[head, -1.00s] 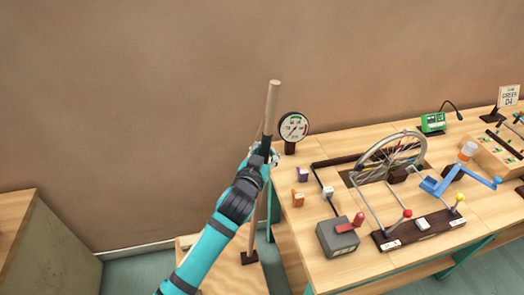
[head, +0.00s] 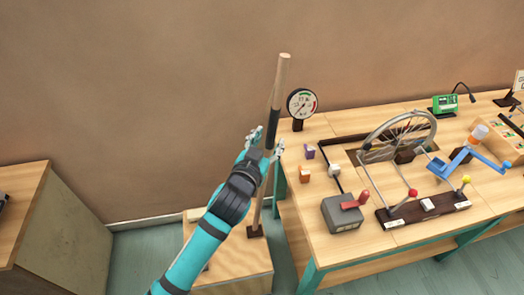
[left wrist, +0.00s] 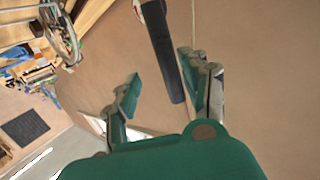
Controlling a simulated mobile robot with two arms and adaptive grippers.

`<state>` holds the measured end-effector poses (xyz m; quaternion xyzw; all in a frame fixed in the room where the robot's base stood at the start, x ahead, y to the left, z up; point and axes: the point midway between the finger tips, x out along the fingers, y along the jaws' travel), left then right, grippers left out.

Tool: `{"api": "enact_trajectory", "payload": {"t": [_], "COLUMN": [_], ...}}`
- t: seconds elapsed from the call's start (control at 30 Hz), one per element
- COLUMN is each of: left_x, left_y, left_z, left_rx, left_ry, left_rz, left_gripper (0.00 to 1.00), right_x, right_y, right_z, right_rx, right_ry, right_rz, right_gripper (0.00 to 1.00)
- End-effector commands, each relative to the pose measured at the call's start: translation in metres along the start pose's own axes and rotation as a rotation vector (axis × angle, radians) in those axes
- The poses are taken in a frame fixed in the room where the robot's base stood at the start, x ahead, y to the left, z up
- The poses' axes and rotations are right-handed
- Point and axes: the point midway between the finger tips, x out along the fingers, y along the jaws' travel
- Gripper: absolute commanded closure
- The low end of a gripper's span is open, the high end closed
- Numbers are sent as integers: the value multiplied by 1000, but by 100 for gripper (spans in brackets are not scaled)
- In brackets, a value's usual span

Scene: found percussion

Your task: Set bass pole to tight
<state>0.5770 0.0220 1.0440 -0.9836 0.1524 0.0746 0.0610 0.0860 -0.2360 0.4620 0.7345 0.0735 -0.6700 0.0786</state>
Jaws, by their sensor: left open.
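The bass pole (head: 280,80) is a pale wooden pole with a dark grip sleeve. It stands nearly upright, leaning slightly right, on a low wooden platform left of the bench. A round dial gauge (head: 301,103) with a green zone at its top stands just right of it; its exact reading is too small to tell. In the left wrist view the dark sleeve (left wrist: 165,50) shows near the open fingers. My right gripper is not in view.
The bench at right holds a spoked wheel (head: 400,137), a blue crank (head: 452,167), a grey box with a red lever (head: 342,213) and small coloured blocks. A wooden cabinet (head: 60,225) stands at left. The wall behind the pole is bare.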

Motion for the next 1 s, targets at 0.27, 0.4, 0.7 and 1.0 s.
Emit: {"api": "enact_trajectory", "payload": {"t": [0.27,0.4,0.7,1.0], "left_x": [-45,-52,-52,-47], "left_y": [1,1,1,1], "left_z": [1,0,0,19], "left_rx": [-1,-1,-1,3], "left_ry": [-2,-2,-1,-34], "left_rz": [1,1,1,1], "left_gripper": [54,54,54,54], "right_x": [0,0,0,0], "right_y": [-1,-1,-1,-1], "right_z": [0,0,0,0], "right_rx": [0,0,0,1], "right_ry": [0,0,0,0], "right_rz": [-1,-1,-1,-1], "right_gripper": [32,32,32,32]}}
